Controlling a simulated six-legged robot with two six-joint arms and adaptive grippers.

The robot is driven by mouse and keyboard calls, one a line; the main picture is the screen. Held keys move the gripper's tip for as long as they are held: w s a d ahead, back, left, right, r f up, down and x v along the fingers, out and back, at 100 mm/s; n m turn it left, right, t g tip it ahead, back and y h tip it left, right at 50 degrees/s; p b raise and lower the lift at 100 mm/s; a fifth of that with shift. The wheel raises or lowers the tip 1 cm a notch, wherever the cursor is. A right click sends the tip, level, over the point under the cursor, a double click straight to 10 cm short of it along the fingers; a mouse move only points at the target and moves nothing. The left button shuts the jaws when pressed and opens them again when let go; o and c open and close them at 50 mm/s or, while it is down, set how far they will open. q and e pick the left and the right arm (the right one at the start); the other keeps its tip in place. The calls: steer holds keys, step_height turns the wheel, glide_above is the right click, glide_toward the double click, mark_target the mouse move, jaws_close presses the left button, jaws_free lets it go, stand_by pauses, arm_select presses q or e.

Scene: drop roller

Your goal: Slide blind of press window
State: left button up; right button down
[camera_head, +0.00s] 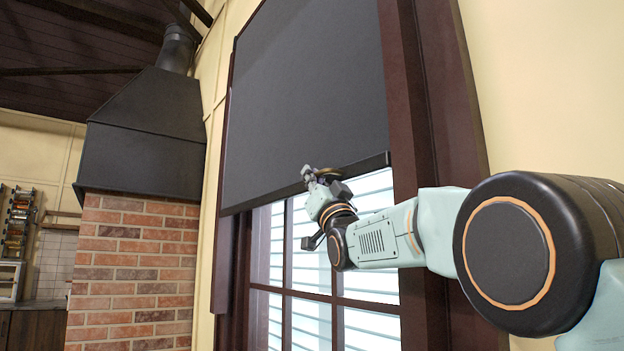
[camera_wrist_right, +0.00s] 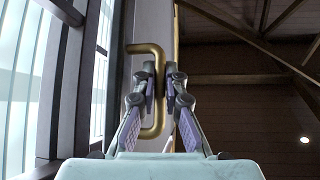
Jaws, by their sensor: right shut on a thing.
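The dark grey roller blind (camera_head: 300,95) covers the upper part of the window (camera_head: 320,270), and its bottom bar (camera_head: 375,163) hangs around the middle of the frame. My right gripper (camera_head: 312,177) is at the bottom bar in the head view. In the right wrist view a brass handle (camera_wrist_right: 158,50) stands between the fingers of my right gripper (camera_wrist_right: 160,82), which are shut on it. The lower panes below the bar are uncovered. My left gripper is not in view.
A dark wooden frame (camera_head: 440,110) surrounds the window. To the left stand a brick chimney (camera_head: 130,270) with a black hood (camera_head: 145,130), and a counter (camera_head: 35,325) further back. Cream wall (camera_head: 550,90) lies to the right of the window.

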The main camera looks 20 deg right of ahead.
steer(key=c, duration=1.8)
jaws_free()
steer(key=shift+o, duration=0.5)
steer(key=shift+s+d, duration=0.2)
steer(key=shift+a, duration=0.1)
steer(key=shift+f, duration=0.2)
steer(key=shift+s+f, duration=0.25)
steer(key=v, duration=1.1)
steer(key=shift+r, duration=0.1)
